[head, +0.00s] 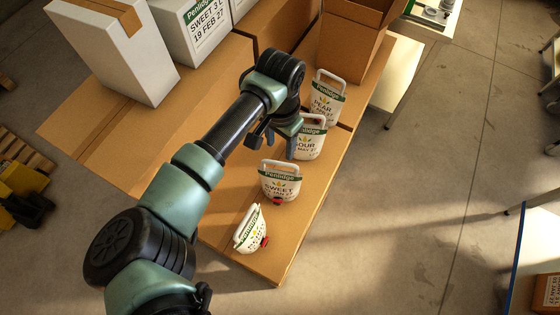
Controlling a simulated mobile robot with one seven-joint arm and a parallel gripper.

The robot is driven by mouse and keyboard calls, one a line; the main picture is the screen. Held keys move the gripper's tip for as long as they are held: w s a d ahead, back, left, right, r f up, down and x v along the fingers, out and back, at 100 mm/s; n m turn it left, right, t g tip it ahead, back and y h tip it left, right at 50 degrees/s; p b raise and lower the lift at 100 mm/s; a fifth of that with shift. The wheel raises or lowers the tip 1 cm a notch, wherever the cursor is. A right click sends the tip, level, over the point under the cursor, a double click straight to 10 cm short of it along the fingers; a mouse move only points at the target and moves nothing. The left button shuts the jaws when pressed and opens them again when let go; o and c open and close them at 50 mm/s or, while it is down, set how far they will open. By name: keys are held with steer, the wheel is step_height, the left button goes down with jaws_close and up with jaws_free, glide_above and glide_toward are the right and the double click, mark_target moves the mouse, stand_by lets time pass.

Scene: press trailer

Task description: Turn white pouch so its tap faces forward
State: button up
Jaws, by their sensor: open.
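Several white pouches with top handles and green "Penlidge" bands stand in a row on the cardboard-coloured surface (215,235). The nearest pouch (248,229) is turned at an angle to the others, its red tap (264,241) toward the right. The SWEET pouch (281,184) shows its label and a red tap (277,201) low on its front. Behind it are the SOUR pouch (311,143), partly hidden by my gripper, and the PEAR pouch (325,104). No tap is visible on those two. My gripper (275,147) is open, empty, above and behind the SWEET pouch.
White cartons (110,45) stand at the back left. An open cardboard box (350,45) stands behind the pouches. A table (400,88) is at the upper right. The surface left of the pouches is bare, and open floor (400,200) lies to the right.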

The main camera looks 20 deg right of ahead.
mark_target(280, 164)
steer(key=shift+a+f+m+b, duration=0.2)
steer(key=shift+f+m+b, duration=0.15)
steer(key=shift+b, duration=0.1)
steer(key=shift+d+f+b, duration=0.1)
steer(key=shift+b, duration=0.85)
steer(key=m+b, duration=0.1)
steer(key=b, duration=0.2)
steer(key=shift+r+m, duration=0.2)
steer(key=shift+m, duration=1.35)
steer(key=m+b, duration=0.1)
steer(key=m, duration=0.5)
steer(key=shift+r+m+b, duration=0.1)
steer(key=shift+m+b, duration=0.2)
steer(key=shift+b, duration=0.1)
steer(key=shift+m, duration=0.5)
step_height(280, 164, down, 10)
steer(key=b, duration=0.7)
steer(key=shift+r, duration=0.1)
